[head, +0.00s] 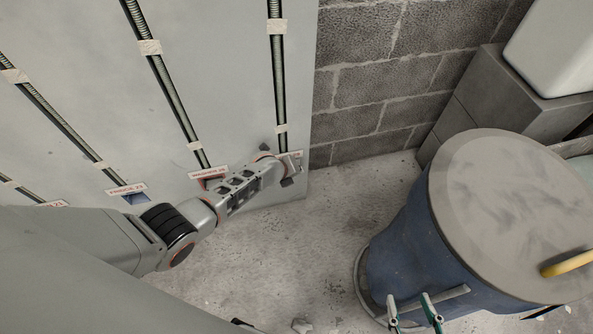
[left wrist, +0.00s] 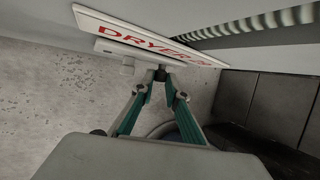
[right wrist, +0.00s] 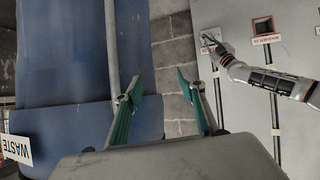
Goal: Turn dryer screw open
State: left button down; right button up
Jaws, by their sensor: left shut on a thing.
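The dryer label (left wrist: 150,42), white with red letters, is on the panel in the left wrist view. Below it, a small dark screw-like piece (left wrist: 160,73) sits between the fingertips of my left gripper (left wrist: 159,77), which is shut on it. In the head view my left arm reaches along the panel to the dryer label (head: 292,155) at its right end; the wrist hides the screw. My right gripper (head: 410,302) is open and empty beside the blue barrel. Its fingers stand apart in the right wrist view (right wrist: 159,80).
The grey panel (head: 230,65) carries several ribbed conduits running down to labelled outlets. A blue barrel (head: 405,250) with a grey lid stands on the right, near my right gripper. A block wall (head: 365,60) is behind. The concrete floor (head: 265,255) between is mostly clear.

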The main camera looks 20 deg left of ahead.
pick_arm(q)
jog(key=shift+s+f+n+t+h+b, duration=0.25)
jog(key=shift+f+n+t+h+b, duration=0.1)
jog(key=shift+t+h+b, duration=0.6)
pick_arm(e)
jog(key=shift+w+a+r+m+t+y, duration=0.2)
jog(key=shift+w+a+r, duration=0.2)
jog(key=shift+a+r, duration=0.15)
jog(key=shift+w+a+r+m+t+y, duration=0.1)
jog(key=shift+w+a+r+m+y, duration=0.1)
jog(key=shift+w+a+r, duration=0.3)
jog(key=shift+s+f, duration=0.15)
jog(key=shift+s, duration=0.05)
pick_arm(q)
jog(key=c, duration=2)
grip_release()
jog(key=v, duration=0.8)
jog(key=shift+w+r, duration=0.1)
pick_arm(e)
jog(key=shift+s+f, duration=0.2)
